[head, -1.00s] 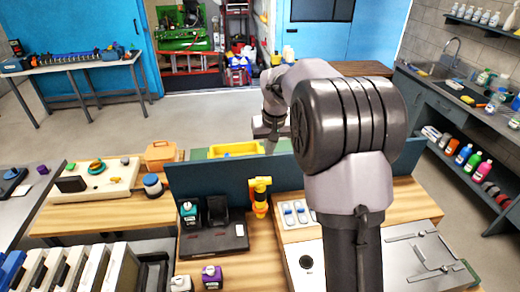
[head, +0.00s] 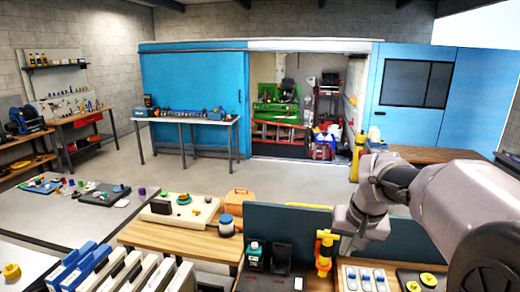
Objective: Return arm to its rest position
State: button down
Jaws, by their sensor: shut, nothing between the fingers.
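My arm (head: 440,205) enters the head view from the right edge and reaches left over the workbench. Its wrist is bent downward.
The dark blue panel (head: 289,225) stands upright on the bench below the arm. Chargers (head: 281,258) and a beige board (head: 181,209) are to the left, with an orange box (head: 240,196). Open floor (head: 290,185) lies beyond, before a blue-walled bay (head: 190,85).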

jog(key=s+a+f+b, duration=0.3)
jog(key=s+f+b, duration=0.2)
jog(key=s, duration=0.4)
jog(key=s+a+f+m+t+y+b, duration=0.1)
jog(key=s+a+f+b, duration=0.3)
jog(key=s, duration=0.5)
jog(key=s+a+f+y+b, duration=0.1)
jog(key=s+a+f+b, duration=0.2)
jog(key=s, duration=0.6)
notch_tip(320, 180, down, 4)
jog(key=b, duration=0.2)
jog(key=shift+a+r+m+t+b, duration=0.15)
jog(key=shift+m+t+b, duration=0.15)
jog(key=shift+t+b, duration=0.1)
